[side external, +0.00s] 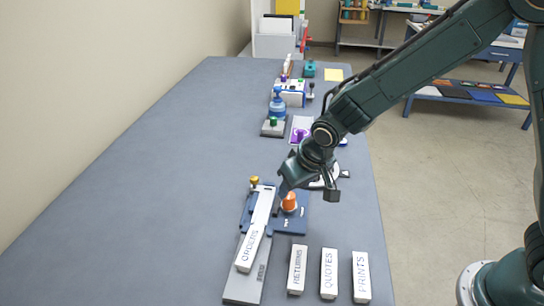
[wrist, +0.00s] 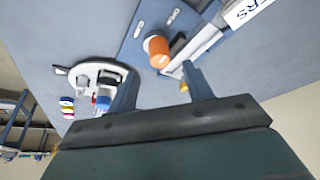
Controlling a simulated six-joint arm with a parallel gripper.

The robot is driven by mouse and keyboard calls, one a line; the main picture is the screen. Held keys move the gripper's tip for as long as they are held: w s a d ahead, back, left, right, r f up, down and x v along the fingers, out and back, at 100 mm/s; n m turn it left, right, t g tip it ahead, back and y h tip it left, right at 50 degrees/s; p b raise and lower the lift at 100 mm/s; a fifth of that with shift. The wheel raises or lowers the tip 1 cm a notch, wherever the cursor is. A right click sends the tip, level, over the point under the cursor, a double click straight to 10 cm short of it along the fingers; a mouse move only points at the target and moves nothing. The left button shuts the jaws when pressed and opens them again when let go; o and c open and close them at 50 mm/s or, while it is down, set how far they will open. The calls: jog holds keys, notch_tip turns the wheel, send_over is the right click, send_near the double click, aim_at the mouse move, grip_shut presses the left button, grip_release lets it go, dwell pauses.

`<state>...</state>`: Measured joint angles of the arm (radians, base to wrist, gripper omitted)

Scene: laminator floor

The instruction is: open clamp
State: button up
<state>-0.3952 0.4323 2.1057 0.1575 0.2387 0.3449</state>
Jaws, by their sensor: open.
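The clamp appears to be a dark blue plate (side external: 298,224) with an upright orange knob (side external: 289,202) and a pale bar (side external: 262,207) beside it. A small brass knob (side external: 254,181) stands at the bar's far end. In the wrist view the orange knob (wrist: 158,50) shows just beyond my fingertips, with the blue plate (wrist: 138,28) under it. The brass knob (wrist: 184,87) shows near the right finger. My gripper (side external: 308,190) is open above the plate's far side, close to the orange knob, with nothing between its fingers (wrist: 160,80). Contact cannot be told.
A block marked ORDERS (side external: 249,249) lies along the bar. Blocks marked RETURNS (side external: 297,270), QUOTES (side external: 329,274) and PRINTS (side external: 360,277) lie in front. A round white device (wrist: 98,72) sits behind my gripper. Several fixtures line the far table. The table's left side is clear.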

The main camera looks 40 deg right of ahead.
jog(key=v, duration=0.8)
dwell(0.4)
jog(key=s+d+r, duration=0.9)
jog(key=s, duration=0.1)
jog(key=s+d+r+t, duration=0.1)
jog(key=s+d, duration=0.3)
jog(key=s, duration=0.8)
jog(key=shift+s+d+r, duration=0.2)
jog(key=shift+d+r, duration=0.15)
jog(key=shift+r, duration=0.4)
